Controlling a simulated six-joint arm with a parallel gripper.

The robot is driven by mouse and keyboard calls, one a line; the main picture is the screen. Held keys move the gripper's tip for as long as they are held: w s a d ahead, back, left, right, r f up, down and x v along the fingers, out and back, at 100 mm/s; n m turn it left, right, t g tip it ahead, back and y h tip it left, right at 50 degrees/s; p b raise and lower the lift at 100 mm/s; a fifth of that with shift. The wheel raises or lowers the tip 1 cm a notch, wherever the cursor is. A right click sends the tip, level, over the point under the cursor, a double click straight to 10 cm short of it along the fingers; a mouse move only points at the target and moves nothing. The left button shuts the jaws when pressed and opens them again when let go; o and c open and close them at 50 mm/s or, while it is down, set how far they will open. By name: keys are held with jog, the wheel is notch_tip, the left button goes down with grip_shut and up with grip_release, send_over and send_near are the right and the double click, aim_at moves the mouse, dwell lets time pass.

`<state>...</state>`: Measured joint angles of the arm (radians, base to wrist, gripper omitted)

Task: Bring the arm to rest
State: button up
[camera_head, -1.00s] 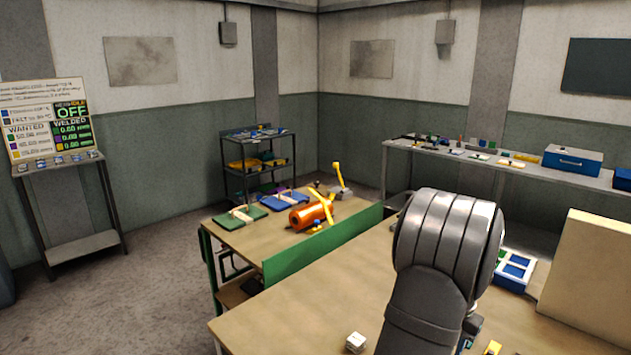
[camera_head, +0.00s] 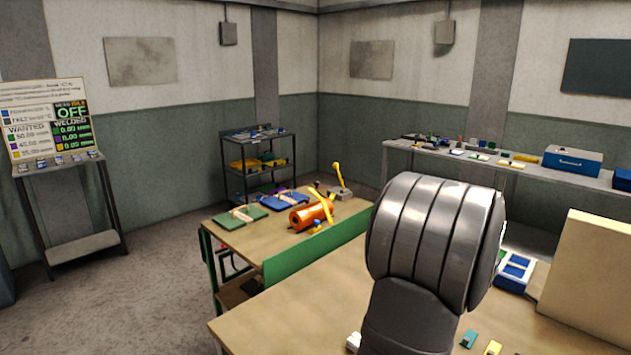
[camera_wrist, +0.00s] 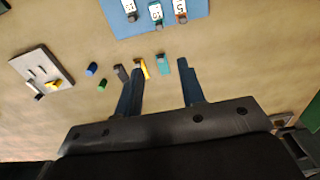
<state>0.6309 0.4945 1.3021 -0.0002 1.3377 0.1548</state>
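My grey arm link (camera_head: 435,240) stands large over the front table in the head view and hides my gripper there. In the wrist view my gripper (camera_wrist: 158,68) is open, its two dark fingers apart, above the tan table. Nothing is clearly held between the fingers. A teal piece (camera_wrist: 160,65) and a yellow piece (camera_wrist: 145,68) lie on the table beyond and between the fingertips. A dark piece (camera_wrist: 121,72) lies by the left fingertip. A blue cylinder (camera_wrist: 91,69) and a green one (camera_wrist: 102,85) lie farther left.
A blue mat (camera_wrist: 180,18) with labelled tags lies at the top of the wrist view, and a grey slotted plate (camera_wrist: 52,62) at left. In the head view a cream panel (camera_head: 590,275) stands right of my arm. An orange machine (camera_head: 308,216) sits behind the green divider (camera_head: 320,248).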

jog(key=f, duration=1.6)
jog(key=shift+s+a+f, duration=0.2)
jog(key=shift+a+f, duration=0.05)
jog(key=shift+f, duration=0.1)
jog(key=shift+s+a+r, duration=0.15)
jog(key=shift+s+a, duration=0.4)
jog(key=shift+s+a+r, duration=0.15)
jog(key=shift+s+a, duration=0.35)
notch_tip(320, 180, up, 17)
jog(key=s+a+f, duration=0.1)
jog(key=s+f, duration=0.1)
jog(key=f, duration=0.2)
jog(key=s+a+f, duration=0.2)
jog(key=s+f, duration=0.1)
jog(key=f, duration=0.1)
jog(key=s+a+f, duration=0.2)
jog(key=f, duration=0.2)
jog(key=shift+s+f, duration=0.25)
jog(key=shift+f, duration=0.05)
